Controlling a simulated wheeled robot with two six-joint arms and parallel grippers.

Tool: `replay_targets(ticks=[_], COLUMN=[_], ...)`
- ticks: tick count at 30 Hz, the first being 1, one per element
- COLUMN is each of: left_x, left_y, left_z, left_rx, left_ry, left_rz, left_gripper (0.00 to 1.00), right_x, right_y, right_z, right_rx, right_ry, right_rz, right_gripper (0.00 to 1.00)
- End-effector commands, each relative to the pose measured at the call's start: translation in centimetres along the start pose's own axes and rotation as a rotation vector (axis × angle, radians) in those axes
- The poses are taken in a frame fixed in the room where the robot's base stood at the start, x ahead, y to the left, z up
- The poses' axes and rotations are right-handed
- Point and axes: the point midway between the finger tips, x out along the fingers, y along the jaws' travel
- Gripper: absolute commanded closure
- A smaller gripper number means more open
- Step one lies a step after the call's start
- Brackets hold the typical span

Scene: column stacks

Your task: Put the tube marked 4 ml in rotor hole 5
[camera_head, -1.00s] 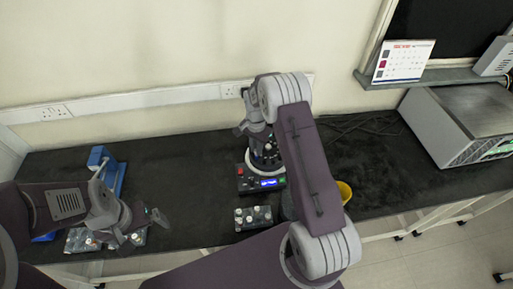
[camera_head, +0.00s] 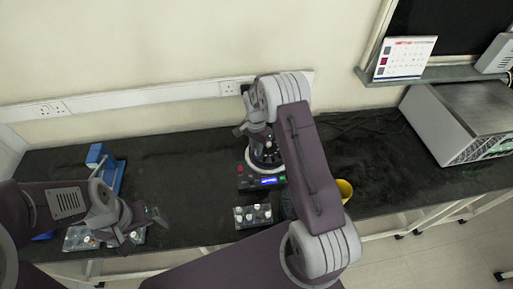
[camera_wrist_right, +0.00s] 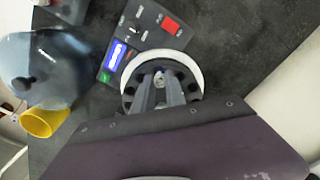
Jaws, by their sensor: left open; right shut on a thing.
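The centrifuge (camera_head: 262,167) stands on the black bench, with its control panel (camera_head: 262,182) at its front. In the right wrist view its white ring (camera_wrist_right: 191,68) surrounds a dark rotor (camera_wrist_right: 131,94) with several holes. My right gripper (camera_wrist_right: 160,82) reaches down over the rotor, shut on a small tube (camera_wrist_right: 159,77) with a pale top. My fingers hide most of the tube; its marking and the hole numbers cannot be read. My left gripper (camera_head: 150,226) is open over the left rack (camera_head: 82,238), at the bench's front left.
A second rack (camera_head: 253,216) with several capped tubes sits in front of the centrifuge. A blue stand (camera_head: 108,168) is at left, a grey machine (camera_head: 460,122) at right. The bench middle left is clear.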

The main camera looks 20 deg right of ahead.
Motion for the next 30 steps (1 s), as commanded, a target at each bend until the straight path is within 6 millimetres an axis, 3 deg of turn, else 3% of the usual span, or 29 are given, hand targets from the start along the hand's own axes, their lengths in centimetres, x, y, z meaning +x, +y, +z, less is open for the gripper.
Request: replay_targets(ticks=[18, 19, 21, 29, 30], left_x=[0.78, 0.78, 0.78, 0.78, 0.78], left_y=[-0.01, -0.01, -0.02, -0.02, -0.02], left_z=[0.08, 0.08, 0.08, 0.08, 0.08], left_rx=[0.0, 0.0, 0.0, 0.0, 0.0], left_ry=[0.0, 0.0, 0.0, 0.0, 0.0], left_rz=[0.0, 0.0, 0.0, 0.0, 0.0], left_gripper=[0.0, 0.0, 0.0, 0.0, 0.0], right_x=[1.19, 1.18, 1.18, 1.18, 1.18], right_y=[-0.02, -0.02, -0.02, -0.01, -0.01], right_z=[-0.01, -0.01, 0.0, 0.0, 0.0], right_rx=[0.0, 0.0, 0.0, 0.0, 0.0], right_ry=[0.0, 0.0, 0.0, 0.0, 0.0], right_rz=[0.0, 0.0, 0.0, 0.0, 0.0], right_gripper=[1.0, 0.81, 0.62, 0.59, 0.48])
